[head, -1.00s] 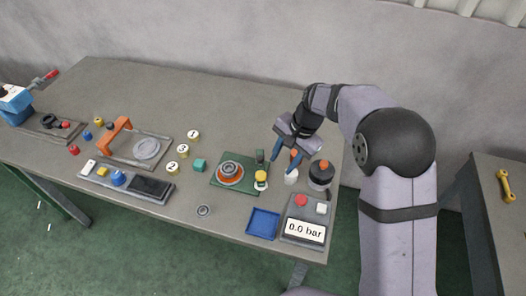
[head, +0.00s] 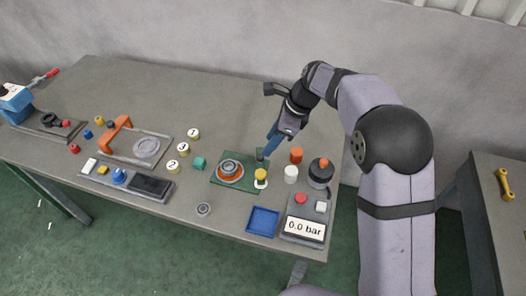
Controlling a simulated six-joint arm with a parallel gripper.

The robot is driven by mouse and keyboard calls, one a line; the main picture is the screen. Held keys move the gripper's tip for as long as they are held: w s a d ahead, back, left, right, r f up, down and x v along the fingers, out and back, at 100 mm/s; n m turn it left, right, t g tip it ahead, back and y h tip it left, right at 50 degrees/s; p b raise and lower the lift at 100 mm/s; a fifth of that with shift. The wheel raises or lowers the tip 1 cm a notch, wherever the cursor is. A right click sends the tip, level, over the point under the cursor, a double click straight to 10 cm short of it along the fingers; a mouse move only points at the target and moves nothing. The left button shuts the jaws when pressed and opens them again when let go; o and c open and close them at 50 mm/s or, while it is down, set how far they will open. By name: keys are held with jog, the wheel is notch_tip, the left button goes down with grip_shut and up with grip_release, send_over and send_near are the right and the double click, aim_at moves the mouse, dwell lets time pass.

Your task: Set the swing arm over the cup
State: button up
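A green base plate (head: 221,183) lies on the table. On it sits a round grey cup (head: 229,167) with an orange ring around its foot. At the plate's right side stands a short dark post, partly hidden by my gripper. A yellow cap (head: 261,174) is in front of the post, with a white part beneath it; it appears to be the end of the swing arm, to the right of the cup and not over it. My gripper (head: 267,151) points down at the post. Its blue fingers overlap in this view, so I cannot tell their gap or whether they touch the post.
Right of the plate stand a white cylinder (head: 291,174), an orange cylinder (head: 296,155) and a dark pot (head: 320,173). A blue tray (head: 263,222) and a gauge box (head: 305,228) reading 0.0 bar are in front.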

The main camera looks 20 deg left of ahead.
aim_at(261, 156)
jog(key=shift+p+x, duration=1.05)
jog(key=shift+x, duration=2.25)
grip_shut()
